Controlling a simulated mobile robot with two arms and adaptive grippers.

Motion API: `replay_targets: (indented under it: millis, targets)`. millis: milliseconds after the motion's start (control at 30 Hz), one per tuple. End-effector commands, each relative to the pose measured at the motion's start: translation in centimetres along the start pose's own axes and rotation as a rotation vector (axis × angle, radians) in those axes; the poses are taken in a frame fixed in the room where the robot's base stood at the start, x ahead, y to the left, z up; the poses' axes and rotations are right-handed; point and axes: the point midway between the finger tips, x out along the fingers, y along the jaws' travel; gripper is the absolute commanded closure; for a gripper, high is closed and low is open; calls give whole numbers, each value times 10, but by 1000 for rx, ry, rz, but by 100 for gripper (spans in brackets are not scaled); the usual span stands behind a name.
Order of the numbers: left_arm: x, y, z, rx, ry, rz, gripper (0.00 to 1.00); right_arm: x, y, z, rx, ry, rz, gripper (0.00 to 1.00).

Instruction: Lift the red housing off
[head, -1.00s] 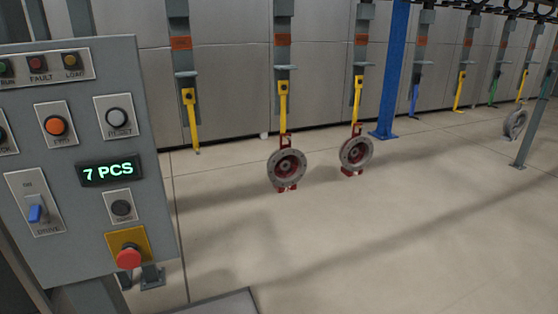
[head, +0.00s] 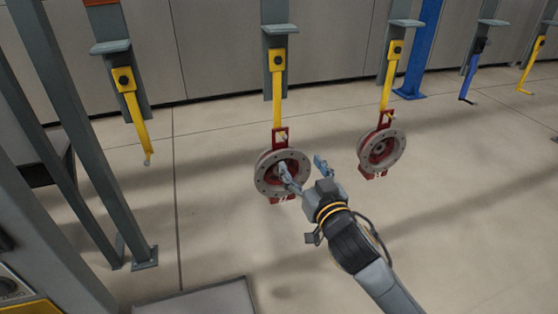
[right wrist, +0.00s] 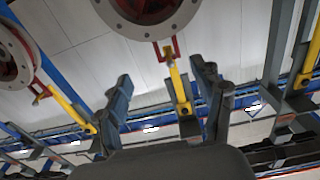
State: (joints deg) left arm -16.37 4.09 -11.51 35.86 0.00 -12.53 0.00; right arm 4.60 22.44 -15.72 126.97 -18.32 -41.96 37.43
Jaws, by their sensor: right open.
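Two red housings with round grey flanges hang from yellow hooks in the head view, the left one (head: 272,178) near the middle and the right one (head: 381,150) further right. My right gripper (head: 301,166) is open and empty. One finger overlaps the right part of the left housing's flange; I cannot tell whether it touches. The other finger is in the gap between the two housings. In the right wrist view, one flanged housing (right wrist: 150,18) is at the top centre beyond the open fingers (right wrist: 160,72), and another (right wrist: 14,58) is at the left edge. My left gripper is not in view.
An empty yellow hook (head: 138,120) hangs at the left. Grey posts (head: 80,130) stand at the left edge. A blue column (head: 418,50) stands behind the right housing, with blue (head: 470,78) and yellow (head: 534,68) hooks beyond. The floor around the hanging housings is clear.

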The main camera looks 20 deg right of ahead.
Motion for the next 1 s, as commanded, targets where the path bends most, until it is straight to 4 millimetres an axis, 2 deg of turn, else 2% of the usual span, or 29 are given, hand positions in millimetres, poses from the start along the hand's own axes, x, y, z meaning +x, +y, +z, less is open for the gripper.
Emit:
replay_targets:
  millis: [200, 333, 467, 633, 733, 900, 1000]
  targets:
    - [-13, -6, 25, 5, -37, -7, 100, 41, 0, -4, -1, 0, 1, 32]
    - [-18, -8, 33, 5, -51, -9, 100, 64, 0, -3, -2, 0, 2, 32]
    - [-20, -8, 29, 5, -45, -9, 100, 78, 0, -1, -1, -1, 1, 32]
    - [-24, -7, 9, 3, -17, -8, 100, 89, -1, -3, -1, -1, 0, 32]
    - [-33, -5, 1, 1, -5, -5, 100, 103, -4, -6, -2, -1, 1, 32]
    - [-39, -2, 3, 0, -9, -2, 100, 125, -5, -4, -2, -1, 1, 32]
    - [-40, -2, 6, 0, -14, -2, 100, 132, -5, -3, -1, -2, 1, 32]
